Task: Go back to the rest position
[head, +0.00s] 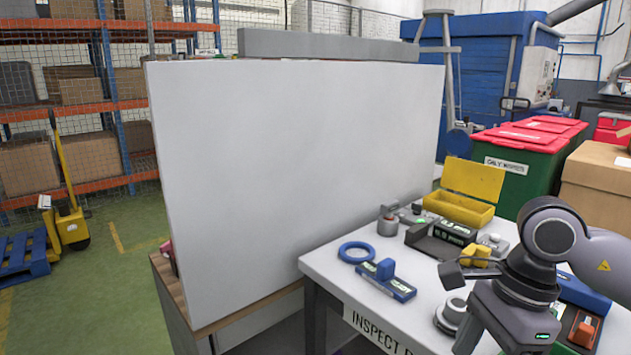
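My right arm comes in from the right edge, over the near right part of the white table (330,262). Its grey wrist bends down over the tabletop. What I take for my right gripper (482,312) is at the lower end, partly cut off by the bottom edge. I cannot make out its fingertips or anything held in them. My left arm and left gripper are not in view.
On the table are a blue ring (357,252), a blue-and-grey tool (389,280), a yellow open box (460,207) and a yellow piece (476,254). A tall white panel (300,160) stands left.

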